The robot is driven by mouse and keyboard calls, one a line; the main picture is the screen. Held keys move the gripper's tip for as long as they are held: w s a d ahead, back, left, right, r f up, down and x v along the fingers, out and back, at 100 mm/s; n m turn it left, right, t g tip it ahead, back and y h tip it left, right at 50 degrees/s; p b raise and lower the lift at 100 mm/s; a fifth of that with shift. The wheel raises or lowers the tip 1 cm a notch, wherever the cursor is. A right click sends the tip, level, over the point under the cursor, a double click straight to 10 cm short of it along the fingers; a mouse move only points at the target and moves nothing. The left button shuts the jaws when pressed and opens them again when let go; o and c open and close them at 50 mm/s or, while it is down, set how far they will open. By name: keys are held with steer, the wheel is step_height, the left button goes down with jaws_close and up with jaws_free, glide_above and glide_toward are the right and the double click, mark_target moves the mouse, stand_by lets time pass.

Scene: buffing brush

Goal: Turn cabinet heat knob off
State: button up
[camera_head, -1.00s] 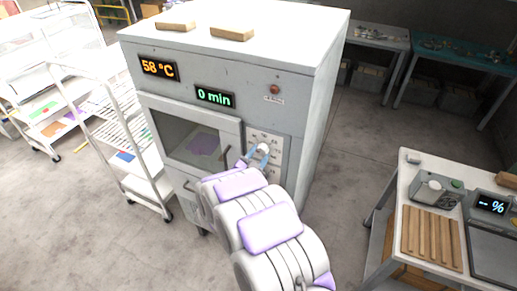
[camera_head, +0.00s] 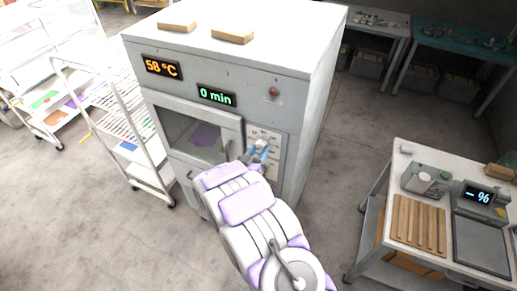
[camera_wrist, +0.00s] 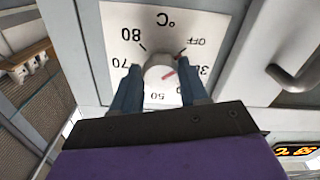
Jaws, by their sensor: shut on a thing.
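The grey cabinet (camera_head: 275,115) stands ahead, with a white dial plate (camera_head: 276,140) on its front. The round heat knob (camera_wrist: 160,68) is pale, with a red pointer line, on the dial plate (camera_wrist: 205,22), which appears upside down in the wrist view. The pointer appears to lie along a slant between the OFF side and the opposite side; its exact reading is unclear. My gripper (camera_head: 257,152) has its blue fingers on either side of the knob and is shut on it; it also shows in the wrist view (camera_wrist: 160,82). The cabinet display (camera_head: 162,67) reads 58 °C.
A second display (camera_head: 216,96) reads 0 min. The cabinet door handle (camera_wrist: 290,65) is beside the dial. A white rack cart (camera_head: 125,120) stands left. A table (camera_head: 400,232) with a scale stands right. Open floor lies between cabinet and table.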

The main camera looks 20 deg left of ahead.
steer(key=shift+n, duration=0.5)
steer(key=o, duration=0.6)
steer(key=shift+a+r, duration=0.1)
steer(key=o, duration=0.5)
steer(key=shift+w+a, duration=0.1)
steer(key=shift+a, duration=0.05)
steer(key=shift+c, duration=0.2)
steer(key=shift+s, duration=0.4)
steer(key=s+a+b, duration=0.1)
steer(key=s+b, duration=0.1)
steer(key=s, duration=1.4)
steer(key=shift+s+a+b, duration=0.2)
steer(key=shift+s+b, duration=0.1)
steer(key=shift+b, duration=0.05)
steer(key=shift+f, duration=0.2)
